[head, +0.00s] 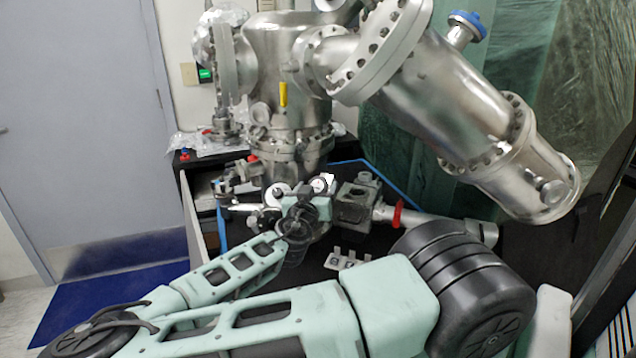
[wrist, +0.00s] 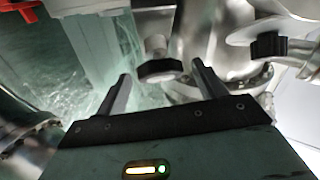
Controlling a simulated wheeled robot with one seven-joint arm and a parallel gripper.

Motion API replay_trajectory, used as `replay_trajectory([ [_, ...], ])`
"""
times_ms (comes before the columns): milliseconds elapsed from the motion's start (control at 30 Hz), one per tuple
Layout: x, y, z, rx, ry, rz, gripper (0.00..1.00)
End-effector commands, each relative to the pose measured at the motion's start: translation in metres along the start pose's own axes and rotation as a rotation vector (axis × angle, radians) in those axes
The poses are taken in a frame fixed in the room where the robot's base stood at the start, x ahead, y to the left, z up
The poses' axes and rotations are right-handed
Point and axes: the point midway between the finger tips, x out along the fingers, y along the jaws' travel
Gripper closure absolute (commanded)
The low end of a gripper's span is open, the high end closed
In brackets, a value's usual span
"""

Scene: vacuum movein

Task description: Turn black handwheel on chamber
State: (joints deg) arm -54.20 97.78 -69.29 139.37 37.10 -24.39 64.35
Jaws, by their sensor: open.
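A black handwheel (wrist: 160,69) on a pale metal stem shows in the wrist view, ahead of my gripper (wrist: 160,78) and between its two fingers in the picture. The fingers are spread apart, with nothing held. Whether they are level with the wheel in depth, I cannot tell. A second black knob (wrist: 268,46) shows further right. The steel chamber (head: 285,50) stands at the back centre in the head view. There my wrist (head: 303,212) is low in front of the chamber; the fingers and the black handwheel cannot be made out.
A large slanted steel cylinder (head: 445,95) with flanges reaches down to the right. A blue knob (head: 468,24) sits on its upper side. Small fittings and a pipe with a red ring (head: 398,213) crowd the area around my wrist. Open floor and a blue mat (head: 110,298) are at left.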

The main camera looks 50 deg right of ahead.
Motion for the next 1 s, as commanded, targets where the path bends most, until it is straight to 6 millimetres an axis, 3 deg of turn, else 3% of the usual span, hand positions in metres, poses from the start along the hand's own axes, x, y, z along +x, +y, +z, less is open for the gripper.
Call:
replay_trajectory([
  [200,0.019,0.000,-0.001,-0.001,0.000,-0.001,0.30],
  [500,0.021,0.000,0.000,0.000,0.000,-0.001,0.30],
  [667,0.021,0.000,0.000,0.000,0.000,-0.001,0.72],
  [700,0.021,0.000,0.000,0.000,0.000,-0.001,0.75],
  [1000,0.021,0.001,-0.001,-0.018,-0.001,-0.018,0.74],
])
